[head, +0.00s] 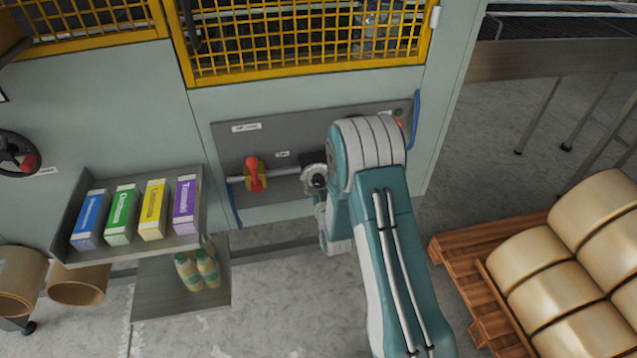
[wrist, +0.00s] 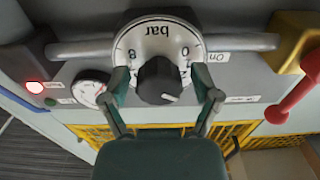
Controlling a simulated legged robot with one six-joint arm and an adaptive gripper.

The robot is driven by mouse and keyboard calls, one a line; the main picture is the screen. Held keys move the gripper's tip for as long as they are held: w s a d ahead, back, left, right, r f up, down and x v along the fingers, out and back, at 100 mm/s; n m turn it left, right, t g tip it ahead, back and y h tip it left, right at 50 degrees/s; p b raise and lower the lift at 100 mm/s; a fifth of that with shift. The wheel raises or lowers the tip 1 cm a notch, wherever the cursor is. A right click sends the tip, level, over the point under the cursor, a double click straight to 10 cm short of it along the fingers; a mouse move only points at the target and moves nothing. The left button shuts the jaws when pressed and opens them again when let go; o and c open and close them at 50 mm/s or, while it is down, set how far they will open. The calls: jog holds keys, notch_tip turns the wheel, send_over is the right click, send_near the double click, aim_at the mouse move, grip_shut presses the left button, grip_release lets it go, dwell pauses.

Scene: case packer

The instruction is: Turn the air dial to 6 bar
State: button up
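The air dial shows in the wrist view as a black round knob (wrist: 157,84) on a pale scale plate (wrist: 158,38) marked "bar", seen upside down. A short white pointer mark on the knob points to the lower right of that view; the figure it points to cannot be read. My gripper (wrist: 167,88) is open, with one finger on each side of the knob and visible gaps between. In the head view the dial (head: 317,180) sits on the grey panel, partly hidden by my arm, and my fingers are hard to make out there.
A pipe runs behind the dial to a yellow valve with a red handle (head: 255,174). A round gauge (wrist: 90,90) and a lit red button (wrist: 36,87) are on the dial's other side. A shelf of coloured boxes (head: 140,212) stands left; a loaded pallet (head: 470,262) stands right.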

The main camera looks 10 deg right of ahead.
jog(key=c, duration=0.6)
jog(key=shift+c, duration=0.2)
jog(key=shift+m, duration=0.3)
jog(key=m, duration=0.4)
jog(key=shift+r+m, duration=0.1)
jog(key=shift+m, duration=0.2)
jog(key=m, duration=0.4)
jog(key=shift+m, duration=0.3)
jog(key=m, duration=1.1)
jog(key=shift+m, duration=1.4)
jog(key=shift+s, duration=0.1)
